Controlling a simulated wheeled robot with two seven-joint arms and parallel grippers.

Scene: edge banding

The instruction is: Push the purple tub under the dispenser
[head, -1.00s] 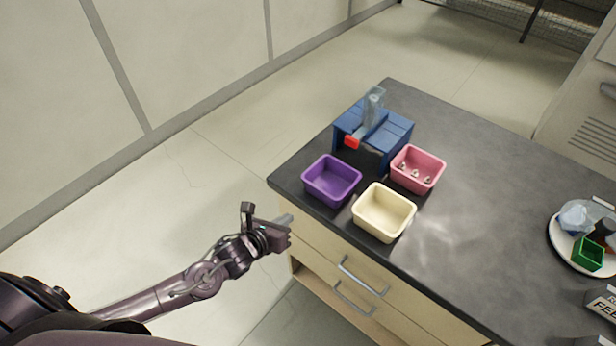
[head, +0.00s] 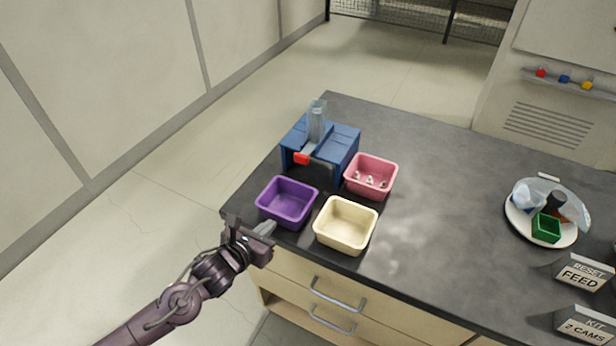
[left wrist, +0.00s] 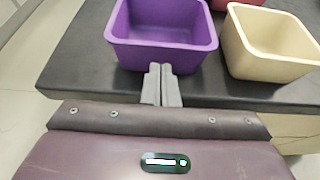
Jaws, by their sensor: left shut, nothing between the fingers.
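The purple tub (head: 287,203) stands upright and looks empty near the front left corner of the counter. The blue dispenser (head: 321,150), with a clear upright tube and a red part at its front, stands behind it. My left gripper (head: 265,230) is shut and empty, just in front of the tub at the counter's edge. In the left wrist view, the closed fingertips (left wrist: 161,72) point at the near wall of the purple tub (left wrist: 163,50). I cannot tell whether they touch it. My right gripper is not in view.
A cream tub (head: 346,225) stands right of the purple one. A pink tub (head: 371,177) with small pieces stands beside the dispenser. A plate (head: 541,222) with a green box and signs (head: 583,275) are at the right. The counter (head: 440,210) between is clear.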

